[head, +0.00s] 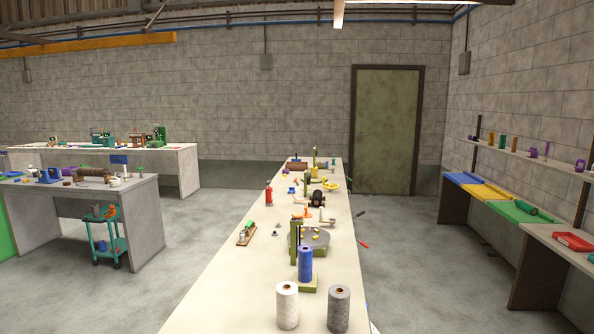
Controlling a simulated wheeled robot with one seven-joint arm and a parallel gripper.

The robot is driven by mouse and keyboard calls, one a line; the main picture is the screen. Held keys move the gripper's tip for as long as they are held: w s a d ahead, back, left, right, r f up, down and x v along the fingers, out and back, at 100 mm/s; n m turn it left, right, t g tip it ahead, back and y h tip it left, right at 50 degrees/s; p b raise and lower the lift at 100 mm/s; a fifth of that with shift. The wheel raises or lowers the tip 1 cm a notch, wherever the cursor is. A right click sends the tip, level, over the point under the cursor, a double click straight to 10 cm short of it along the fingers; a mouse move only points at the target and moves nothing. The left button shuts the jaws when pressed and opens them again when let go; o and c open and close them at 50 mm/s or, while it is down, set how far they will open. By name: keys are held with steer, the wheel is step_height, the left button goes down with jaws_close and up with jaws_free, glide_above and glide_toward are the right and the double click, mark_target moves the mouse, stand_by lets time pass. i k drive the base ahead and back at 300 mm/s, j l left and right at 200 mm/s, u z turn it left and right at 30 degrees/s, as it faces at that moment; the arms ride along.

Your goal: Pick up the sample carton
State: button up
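I cannot pick out a sample carton for certain in the head view. The long central bench (215,290) carries many small objects, and those toward its far end are too small to name surely. My gripper is not in view.
Near the bench's front stand a white roll (287,306), a grey roll (339,309) and a blue roll (305,264). Workbenches (140,205) stand at left with a teal cart (105,240). Coloured worktops (490,192) and a shelf line the right. Floor (410,265) is clear right of the bench.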

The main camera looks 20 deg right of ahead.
mark_target(292, 166)
steer(key=j+u, duration=0.25)
steer(key=j, duration=0.15)
steer(key=i+j+u, duration=0.65)
steer(key=j, duration=0.2)
steer(key=i+j+u, duration=0.4)
steer(key=j, duration=0.15)
steer(key=i+j+u, duration=0.4)
steer(key=i+j+z, duration=0.2)
steer(key=i, duration=0.25)
steer(key=i+j+z, duration=0.2)
steer(key=i, duration=0.3)
steer(key=i+l+z, duration=0.2)
steer(key=z, duration=0.2)
steer(key=i+z, duration=1.2)
steer(key=i+l+z, duration=0.25)
steer(key=i, duration=0.85)
steer(key=i+j+z, duration=0.25)
steer(key=i, duration=3.7)
steer(key=i+z, duration=0.25)
steer(key=i, duration=0.65)
steer(key=i+z, duration=0.3)
steer(key=i, duration=0.6)
steer(key=i+l+u, duration=0.1)
steer(key=i, duration=0.3)
steer(key=i+l+u, duration=0.15)
steer(key=i, duration=0.25)
steer(key=i+l+u, duration=0.1)
steer(key=i+l, duration=0.15)
steer(key=i, duration=0.1)
